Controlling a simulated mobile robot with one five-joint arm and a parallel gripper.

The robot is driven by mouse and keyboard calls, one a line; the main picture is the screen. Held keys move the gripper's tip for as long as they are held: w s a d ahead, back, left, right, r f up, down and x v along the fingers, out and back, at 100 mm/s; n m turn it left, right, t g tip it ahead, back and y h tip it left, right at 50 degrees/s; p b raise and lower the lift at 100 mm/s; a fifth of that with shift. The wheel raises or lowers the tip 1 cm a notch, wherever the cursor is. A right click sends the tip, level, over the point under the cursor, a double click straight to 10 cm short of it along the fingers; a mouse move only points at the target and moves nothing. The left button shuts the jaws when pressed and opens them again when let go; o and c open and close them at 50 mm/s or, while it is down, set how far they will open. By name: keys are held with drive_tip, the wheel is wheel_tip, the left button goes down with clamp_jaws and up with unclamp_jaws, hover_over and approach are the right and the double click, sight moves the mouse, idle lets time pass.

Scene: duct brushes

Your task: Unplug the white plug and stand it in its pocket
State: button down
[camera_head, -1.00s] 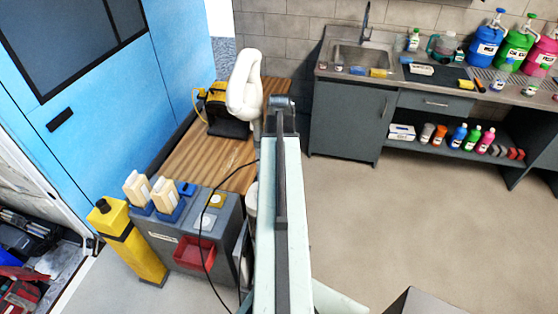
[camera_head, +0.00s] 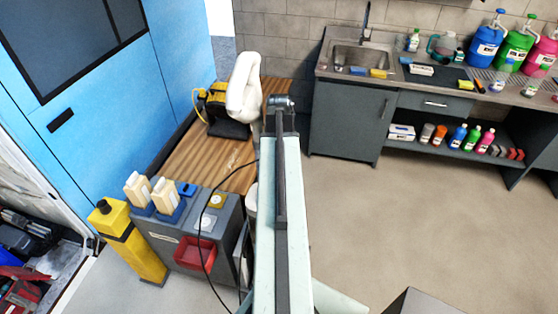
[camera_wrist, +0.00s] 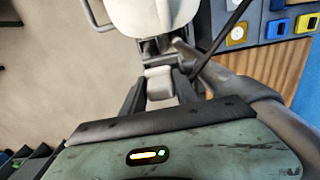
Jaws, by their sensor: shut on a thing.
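In the wrist view, the two dark fingers of my gripper (camera_wrist: 159,92) are closed on a small pale block, which looks like the white plug (camera_wrist: 159,80). Its far end meets dark parts below a large white rounded body; I cannot tell whether it is still seated there. In the head view my arm hides the gripper and plug. A grey cart (camera_head: 222,250) has a white square with a round mark (camera_head: 206,222) and a yellow-marked square (camera_head: 216,200) on top. I cannot tell which is the plug's pocket.
Pale brushes stand in blue holders (camera_head: 168,210) on the cart. A red bin (camera_head: 195,253) is on its front, and a black cable loops past it. A yellow post (camera_head: 135,250) stands left. A wooden bench (camera_head: 200,155) lies behind.

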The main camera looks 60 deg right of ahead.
drive_tip(key=shift+w+d+r, duration=0.1)
drive_tip(key=shift+d, duration=0.05)
idle(0.4)
drive_tip(key=shift+f+b, duration=0.6)
drive_tip(key=shift+f, duration=0.05)
drive_tip(key=shift+s+a+f+b, duration=0.15)
drive_tip(key=shift+s+a+b, duration=0.05)
drive_tip(key=shift+b, duration=0.1)
drive_tip(key=c, duration=0.9)
unclamp_jaws()
drive_tip(key=shift+a, duration=0.1)
drive_tip(key=shift+o, duration=0.2)
drive_tip(key=shift+w+r+p, duration=0.1)
drive_tip(key=shift+r+p, duration=0.3)
drive_tip(key=shift+p, duration=0.1)
drive_tip(key=r+p, duration=0.7)
drive_tip(key=p, duration=0.1)
drive_tip(key=shift+s+d+r, duration=0.25)
drive_tip(key=shift+d+r, duration=0.1)
drive_tip(key=shift+r, duration=0.05)
wheel_tip(320, 180, up, 5)
drive_tip(key=p, duration=0.5)
drive_tip(key=shift+f, duration=0.15)
